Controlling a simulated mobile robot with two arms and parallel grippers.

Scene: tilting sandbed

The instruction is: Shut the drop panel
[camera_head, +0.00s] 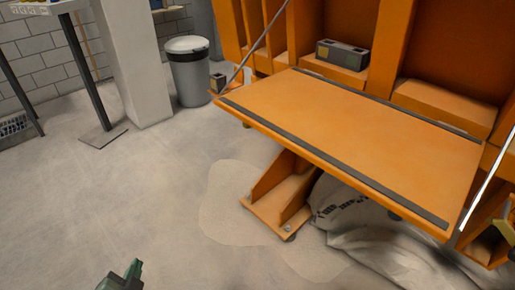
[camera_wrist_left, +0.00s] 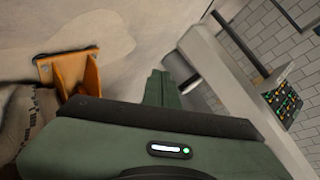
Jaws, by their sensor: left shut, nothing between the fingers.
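The drop panel (camera_head: 345,115) is a wide orange board with dark strips along its near and far edges. It lies lowered, roughly level, in front of the orange cabinet (camera_head: 440,50). A thin rod or stay (camera_head: 262,40) runs up from its left corner, and a pale one (camera_head: 488,178) runs up at its right. My left gripper (camera_head: 133,268) is green, low at the bottom left of the head view, well apart from the panel. In the left wrist view its fingers (camera_wrist_left: 157,88) are together and empty.
An orange wheeled foot (camera_head: 275,205) and grey sacks (camera_head: 365,225) are on the floor beneath the panel. A grey box (camera_head: 342,54) sits inside the cabinet. A bin (camera_head: 190,75) and white column (camera_head: 133,60) stand behind. The floor at left is open.

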